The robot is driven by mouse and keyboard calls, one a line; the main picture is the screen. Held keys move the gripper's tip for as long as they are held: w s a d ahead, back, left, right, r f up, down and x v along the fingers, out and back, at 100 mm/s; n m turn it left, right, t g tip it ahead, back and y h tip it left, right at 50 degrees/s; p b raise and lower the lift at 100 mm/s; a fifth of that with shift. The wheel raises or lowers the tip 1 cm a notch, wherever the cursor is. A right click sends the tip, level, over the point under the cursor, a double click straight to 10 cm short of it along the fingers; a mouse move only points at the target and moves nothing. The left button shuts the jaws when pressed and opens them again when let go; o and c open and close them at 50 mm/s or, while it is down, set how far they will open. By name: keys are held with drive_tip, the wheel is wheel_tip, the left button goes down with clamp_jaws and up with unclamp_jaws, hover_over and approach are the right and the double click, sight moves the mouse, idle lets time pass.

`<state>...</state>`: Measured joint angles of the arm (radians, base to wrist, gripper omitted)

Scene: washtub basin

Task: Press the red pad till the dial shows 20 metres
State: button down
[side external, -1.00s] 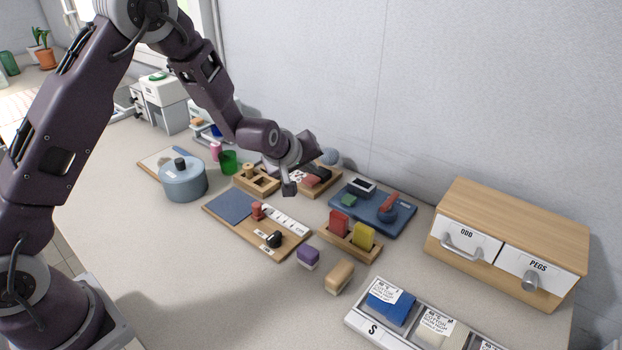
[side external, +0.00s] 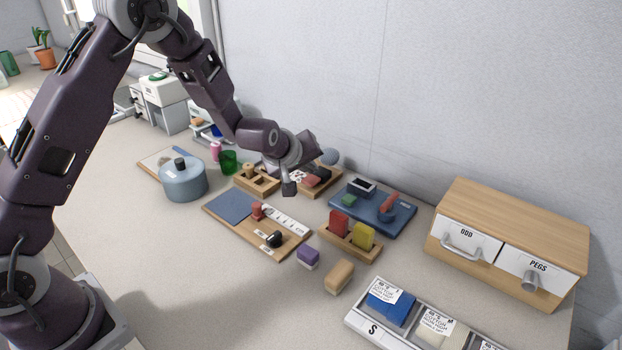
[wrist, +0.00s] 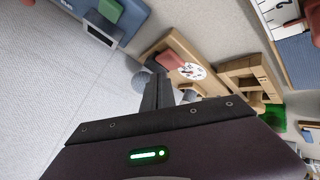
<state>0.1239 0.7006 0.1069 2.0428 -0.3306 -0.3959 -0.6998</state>
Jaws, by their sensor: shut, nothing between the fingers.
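A wooden board (wrist: 150,50) carries a reddish pad (wrist: 168,60) and a white round dial (wrist: 192,71) with dark marks beside it. The dial's reading is too small to tell. In the side view the pad (side external: 310,182) shows just right of my gripper, and the dial is partly hidden behind the gripper. My gripper (side external: 289,189) is shut and empty, pointing down above the table, apart from the pad. In the wrist view its fingers (wrist: 158,92) stand in front of the board's near part and hide some of it.
A wooden compartment tray (side external: 256,184), a board with a blue pad (side external: 233,205) and a blue base (side external: 375,222) with a red handle surround the spot. A blue-grey pot (side external: 183,182) stands left, a drawer box (side external: 505,235) right.

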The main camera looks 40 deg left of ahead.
sight(309, 181)
idle(0.7)
drive_tip(key=shift+f, duration=0.4)
drive_tip(key=shift+f, duration=0.7)
idle(0.6)
drive_tip(key=shift+r, duration=1.1)
drive_tip(key=shift+r, duration=2.55)
